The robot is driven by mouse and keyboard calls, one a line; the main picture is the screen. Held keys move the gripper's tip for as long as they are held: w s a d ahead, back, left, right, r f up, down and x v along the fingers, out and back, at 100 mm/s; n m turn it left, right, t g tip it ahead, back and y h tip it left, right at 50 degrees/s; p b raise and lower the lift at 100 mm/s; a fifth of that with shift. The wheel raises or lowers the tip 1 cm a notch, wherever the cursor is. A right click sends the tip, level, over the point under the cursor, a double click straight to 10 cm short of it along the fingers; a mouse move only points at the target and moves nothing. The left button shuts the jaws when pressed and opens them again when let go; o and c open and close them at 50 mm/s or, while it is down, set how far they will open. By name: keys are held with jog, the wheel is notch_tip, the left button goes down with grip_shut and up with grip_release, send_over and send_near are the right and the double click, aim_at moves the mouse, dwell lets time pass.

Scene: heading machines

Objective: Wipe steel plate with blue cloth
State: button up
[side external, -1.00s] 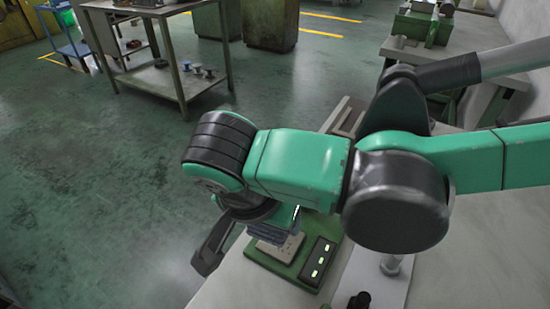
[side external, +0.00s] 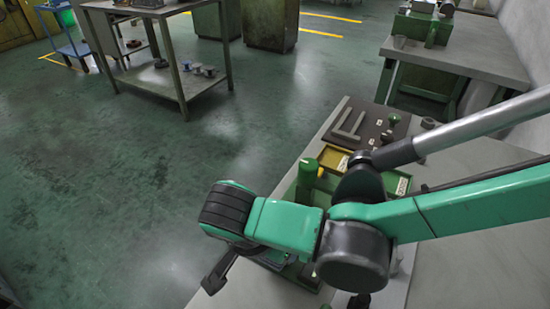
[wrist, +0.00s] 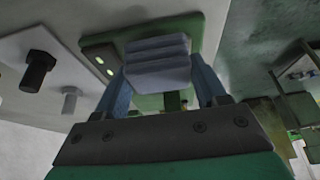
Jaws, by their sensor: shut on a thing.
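My gripper (wrist: 160,88) shows in the wrist view, with its two blue fingers shut on a folded blue-grey cloth (wrist: 158,65). The cloth is over a green base (wrist: 196,30) with small lit indicators. I cannot tell whether the cloth touches anything below. The steel plate cannot be made out now: the cloth covers the middle of the base in the wrist view, and my arm covers most of the base in the side view.
A green cylinder (side external: 307,172) and a yellow tray (side external: 334,158) stand behind my arm. Beyond them a dark mat (side external: 348,112) holds an L-shaped steel square (side external: 347,127) and small parts. A pale board with a dark bolt (wrist: 38,72) lies beside the base.

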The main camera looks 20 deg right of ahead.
jog(key=shift+f, duration=0.85)
jog(key=shift+w+d+r, duration=0.1)
jog(key=shift+w+d, duration=0.5)
jog(key=shift+w, duration=0.05)
jog(key=shift+c, duration=1.2)
jog(key=shift+w+d, duration=1.85)
jog(key=shift+d, duration=0.05)
jog(key=s+a, duration=0.5)
jog(key=shift+w+d, duration=0.1)
jog(key=shift+w, duration=0.5)
jog(key=shift+w+d, duration=2.15)
jog(key=s+a, duration=0.5)
jog(key=shift+r, duration=4.1)
